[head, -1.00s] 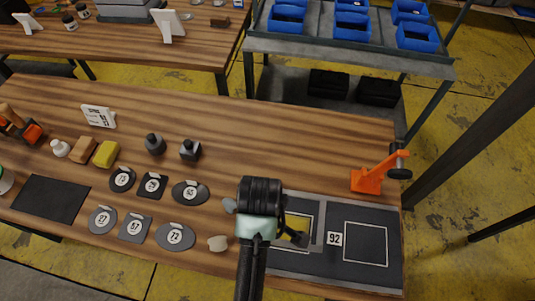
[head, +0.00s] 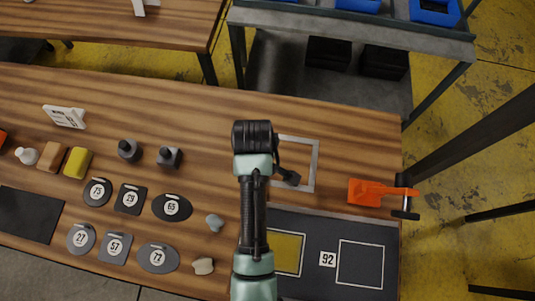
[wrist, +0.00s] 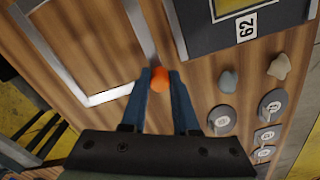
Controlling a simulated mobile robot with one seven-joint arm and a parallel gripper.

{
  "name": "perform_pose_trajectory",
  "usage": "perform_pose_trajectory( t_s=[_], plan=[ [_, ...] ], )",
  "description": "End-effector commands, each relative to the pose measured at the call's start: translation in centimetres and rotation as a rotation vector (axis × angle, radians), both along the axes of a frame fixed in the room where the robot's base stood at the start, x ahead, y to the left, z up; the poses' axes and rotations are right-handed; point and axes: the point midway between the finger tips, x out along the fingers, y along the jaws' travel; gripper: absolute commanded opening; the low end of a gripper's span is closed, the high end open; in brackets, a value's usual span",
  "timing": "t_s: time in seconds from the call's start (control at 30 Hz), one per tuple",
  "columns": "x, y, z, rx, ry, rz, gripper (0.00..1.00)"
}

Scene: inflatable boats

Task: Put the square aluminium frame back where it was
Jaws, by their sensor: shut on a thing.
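The square aluminium frame (head: 316,160) is a thin light-grey square outline over the bare wood behind the dark mat (head: 314,238). I cannot tell whether the frame touches the table. The mat has a white-outlined yellow square (head: 288,252), partly behind my arm, and an empty white-outlined dark square (head: 361,263) on its right, with a 92 label between.
An orange clamp-like tool (head: 378,192) lies near the table's right edge. Several numbered dark discs and plates (head: 116,248), two small stones (head: 203,266) and two dark knobbed weights (head: 168,156) are to the left. Wood behind the frame is clear.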

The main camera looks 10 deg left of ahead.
Motion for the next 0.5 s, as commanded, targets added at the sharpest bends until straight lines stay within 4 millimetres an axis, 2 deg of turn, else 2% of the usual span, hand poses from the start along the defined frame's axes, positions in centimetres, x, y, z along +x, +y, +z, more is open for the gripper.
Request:
perform_pose_trajectory(
  t_s=[0.1,0.27,0.5],
  plan=[
    [-0.1,0.0,-2.2,-0.001,0.004,0.001,0.0],
    [0.0,0.0,-3.7,0.0,0.001,0.001,0.0],
    [-0.1,0.0,-7.1,0.0,0.001,0.002,0.0]
  ],
)
